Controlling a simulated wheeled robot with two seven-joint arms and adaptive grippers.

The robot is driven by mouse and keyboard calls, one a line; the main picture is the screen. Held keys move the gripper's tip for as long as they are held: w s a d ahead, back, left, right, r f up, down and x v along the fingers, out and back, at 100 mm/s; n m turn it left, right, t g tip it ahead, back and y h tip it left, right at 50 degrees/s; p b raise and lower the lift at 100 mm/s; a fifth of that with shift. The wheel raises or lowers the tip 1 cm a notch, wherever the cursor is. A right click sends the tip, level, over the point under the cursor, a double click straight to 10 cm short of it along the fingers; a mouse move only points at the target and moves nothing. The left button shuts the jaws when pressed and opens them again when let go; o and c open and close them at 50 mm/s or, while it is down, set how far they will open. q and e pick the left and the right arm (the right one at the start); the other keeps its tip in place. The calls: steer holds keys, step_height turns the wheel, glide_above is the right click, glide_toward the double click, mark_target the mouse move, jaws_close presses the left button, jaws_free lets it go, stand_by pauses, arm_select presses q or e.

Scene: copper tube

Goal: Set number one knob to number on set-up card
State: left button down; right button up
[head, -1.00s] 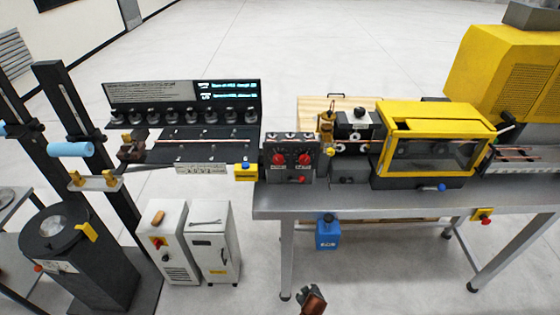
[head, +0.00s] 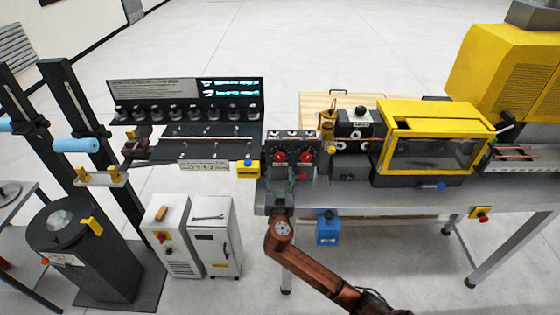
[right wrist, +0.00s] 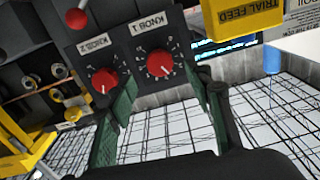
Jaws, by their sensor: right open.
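The knob panel (head: 292,140) stands at the left end of the bench. It carries two red knobs. The knob labelled Knob 1 (right wrist: 160,63) and the knob labelled Knob 2 (right wrist: 104,80) show in the right wrist view, with white dials around them. My right gripper (head: 281,176) is in front of the panel's left part. In the right wrist view its open, empty fingers (right wrist: 165,88) point at Knob 1 and stand apart from it on either side. A small white card (head: 203,165) hangs on the straightener's front edge; its figures are too small to read. My left gripper is out of view.
A yellow Trial Feed box (right wrist: 250,18) with a blue button is close to my right gripper. A red-balled lever (right wrist: 76,18) is on the panel near Knob 2. A yellow-framed guard (head: 437,140) stands farther right on the bench. The floor in front is open.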

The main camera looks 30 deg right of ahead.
mark_target(280, 160)
steer(key=p+x, duration=0.1)
steer(key=x, duration=0.6)
steer(key=shift+d+f, duration=0.1)
steer(key=shift+d, duration=0.1)
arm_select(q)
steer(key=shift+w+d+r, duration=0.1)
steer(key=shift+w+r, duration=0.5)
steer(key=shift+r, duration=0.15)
arm_select(e)
steer(key=c, duration=1.2)
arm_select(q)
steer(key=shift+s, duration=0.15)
arm_select(e)
steer(key=shift+o, duration=0.2)
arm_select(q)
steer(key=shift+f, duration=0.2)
